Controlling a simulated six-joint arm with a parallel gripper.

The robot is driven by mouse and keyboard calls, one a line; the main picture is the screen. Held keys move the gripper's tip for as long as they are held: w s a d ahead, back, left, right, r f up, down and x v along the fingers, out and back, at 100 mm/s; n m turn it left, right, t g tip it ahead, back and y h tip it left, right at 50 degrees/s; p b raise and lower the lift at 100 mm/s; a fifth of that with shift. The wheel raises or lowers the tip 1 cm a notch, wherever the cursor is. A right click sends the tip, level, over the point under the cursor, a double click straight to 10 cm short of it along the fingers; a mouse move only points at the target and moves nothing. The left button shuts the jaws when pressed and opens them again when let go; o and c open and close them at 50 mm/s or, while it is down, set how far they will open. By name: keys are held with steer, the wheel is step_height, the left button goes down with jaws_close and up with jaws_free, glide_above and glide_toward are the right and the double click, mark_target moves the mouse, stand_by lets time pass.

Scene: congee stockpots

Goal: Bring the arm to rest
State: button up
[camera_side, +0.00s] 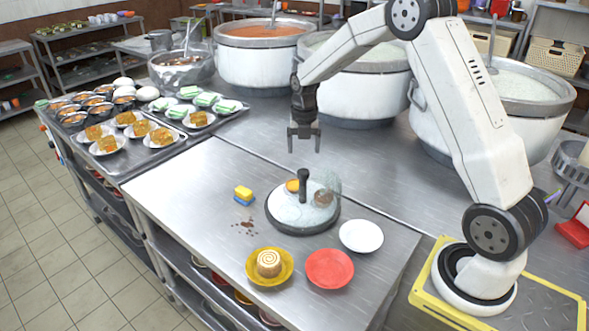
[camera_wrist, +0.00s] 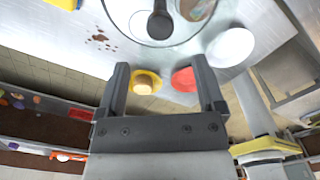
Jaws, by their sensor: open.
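My gripper (camera_side: 304,139) is open and empty. It hangs in the air above the far side of the steel counter (camera_side: 180,192), above and behind a glass lid (camera_side: 290,212) with a black knob. In the wrist view my gripper's two fingers (camera_wrist: 165,90) stand wide apart with nothing held between them. The lid lies on the counter, and its knob also shows at the top of the wrist view (camera_wrist: 160,25). An orange item and a brown item show through or beside the glass; I cannot tell exactly how they sit.
A yellow plate (camera_side: 285,278) with a rolled pastry, a red plate (camera_side: 330,268) and a white plate (camera_side: 361,236) stand near the front. A yellow and blue sponge (camera_side: 243,195) lies by brown crumbs. Large stockpots (camera_side: 250,68) line the back; trays of dishes (camera_side: 185,125) stand left.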

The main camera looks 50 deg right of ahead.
steer(key=shift+a, duration=0.1)
stand_by(0.3)
steer(key=s+a+m+t, duration=0.2)
steer(key=s+a+m, duration=1.3)
steer(key=m, duration=1)
steer(key=s, duration=0.4)
steer(key=shift+a+r+t, duration=0.3)
steer(key=shift+a+r, duration=0.05)
steer(key=shift+a, duration=0.05)
